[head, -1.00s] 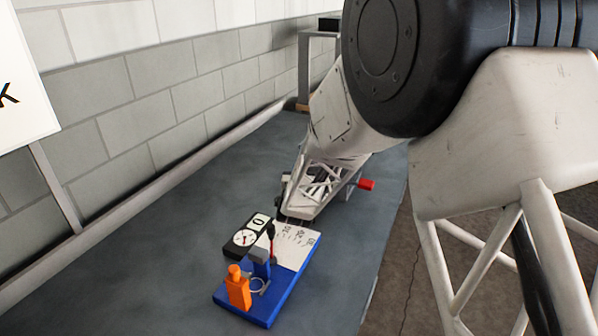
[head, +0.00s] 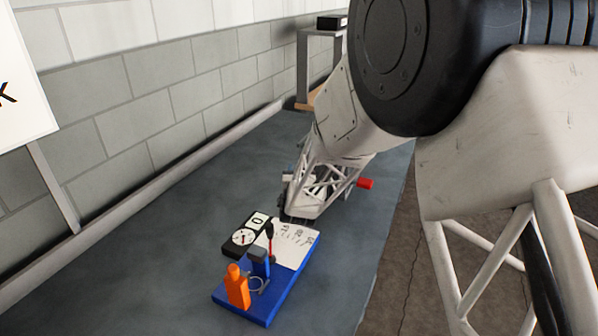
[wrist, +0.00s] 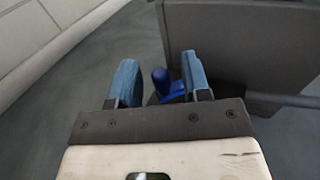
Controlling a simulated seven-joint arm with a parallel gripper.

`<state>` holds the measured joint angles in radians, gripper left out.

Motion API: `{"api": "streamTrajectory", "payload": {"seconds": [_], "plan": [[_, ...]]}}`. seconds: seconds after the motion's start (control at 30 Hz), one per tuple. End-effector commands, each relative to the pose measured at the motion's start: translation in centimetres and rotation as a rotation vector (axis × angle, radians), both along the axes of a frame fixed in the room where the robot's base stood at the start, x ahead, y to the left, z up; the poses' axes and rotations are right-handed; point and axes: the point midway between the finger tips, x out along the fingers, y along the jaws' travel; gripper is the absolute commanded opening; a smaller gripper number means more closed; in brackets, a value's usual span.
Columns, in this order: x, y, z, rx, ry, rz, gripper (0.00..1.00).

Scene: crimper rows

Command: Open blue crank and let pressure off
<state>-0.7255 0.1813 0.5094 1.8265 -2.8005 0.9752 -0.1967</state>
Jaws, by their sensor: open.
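In the wrist view, my gripper (wrist: 160,66) is open, with a blue pad on each finger. A blue crank (wrist: 160,78) with an upright rounded knob shows between and just beyond the fingers, nearer the right one. Whether either finger touches it I cannot tell. The right finger hides part of its blue arm. In the head view, my arm hides the crank and most of the gripper. A blue-based device (head: 262,308) sits on the floor, with a black gauge (head: 243,238) marked 0, a white numbered scale (head: 294,237) and a dark-and-red lever (head: 270,245).
An orange bottle-shaped piece (head: 238,290) stands on the near end of the blue base. In the wrist view, a large dark grey box (wrist: 255,45) is close on the right. A block wall runs along the left. Grey floor (head: 150,240) left of the device is clear.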

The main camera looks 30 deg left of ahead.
Motion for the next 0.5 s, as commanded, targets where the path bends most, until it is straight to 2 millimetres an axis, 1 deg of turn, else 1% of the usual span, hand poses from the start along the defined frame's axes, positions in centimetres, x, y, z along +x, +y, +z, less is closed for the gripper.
{"api": "streamTrajectory", "payload": {"seconds": [0.27,0.5], "plan": [[-0.3,-0.1,0.0,0.000,0.000,0.000,0.44],[-1.8,-0.8,-0.1,0.000,0.001,0.001,0.44]]}}
